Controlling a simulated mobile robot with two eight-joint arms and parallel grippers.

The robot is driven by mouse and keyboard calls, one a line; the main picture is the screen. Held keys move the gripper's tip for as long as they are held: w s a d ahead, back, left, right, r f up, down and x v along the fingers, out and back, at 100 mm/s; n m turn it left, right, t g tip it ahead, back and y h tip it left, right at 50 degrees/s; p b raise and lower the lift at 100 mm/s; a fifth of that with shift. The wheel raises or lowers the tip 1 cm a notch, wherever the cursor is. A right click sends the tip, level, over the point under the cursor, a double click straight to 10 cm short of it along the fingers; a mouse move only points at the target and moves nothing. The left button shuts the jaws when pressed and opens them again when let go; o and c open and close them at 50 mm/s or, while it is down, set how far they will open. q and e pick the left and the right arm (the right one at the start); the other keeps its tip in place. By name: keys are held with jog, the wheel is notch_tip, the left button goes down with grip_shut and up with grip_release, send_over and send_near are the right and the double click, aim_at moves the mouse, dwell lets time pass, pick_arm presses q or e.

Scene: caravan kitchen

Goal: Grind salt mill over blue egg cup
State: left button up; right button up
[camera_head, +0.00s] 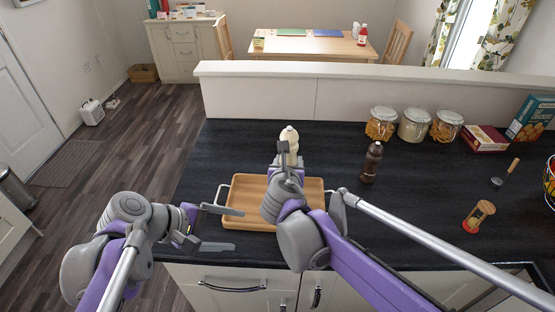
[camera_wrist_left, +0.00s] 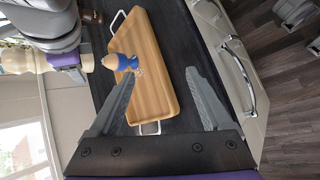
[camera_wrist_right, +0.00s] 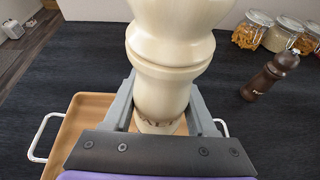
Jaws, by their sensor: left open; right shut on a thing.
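The cream salt mill (camera_head: 289,139) is upright in my right gripper (camera_head: 286,158), which is shut around its body. The right wrist view shows the mill (camera_wrist_right: 170,55) close up between the fingers (camera_wrist_right: 162,98). The blue egg cup (camera_wrist_left: 127,63) stands on the wooden tray (camera_wrist_left: 152,97) with a tan egg (camera_wrist_left: 110,62) in it. In the left wrist view the mill's lower end appears close to the egg's top. My right arm hides the cup in the head view. My left gripper (camera_head: 236,229) is open and empty at the tray's front left.
A dark brown mill (camera_head: 371,163) stands right of the tray (camera_head: 236,192). Glass jars (camera_head: 414,126) and boxes (camera_head: 486,139) line the back right. The counter's back left is clear.

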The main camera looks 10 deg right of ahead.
aim_at(289, 137)
pick_arm(q)
jog(key=w+d+r+n+g+h, duration=0.2)
jog(key=w+d+r+g+h, duration=0.15)
jog(key=w+r, duration=0.3)
jog(key=w+d+r+n+g+h, duration=0.2)
jog(key=w+d+r+h, duration=0.35)
jog(key=w, duration=0.25)
jog(key=s+d, duration=0.1)
jog(key=d, duration=1)
jog(key=shift+s+r, duration=0.25)
jog(key=shift+s, duration=0.15)
jog(key=shift+d, duration=0.1)
grip_shut()
jog(key=shift+m+y, duration=0.3)
jog(key=shift+m, duration=0.1)
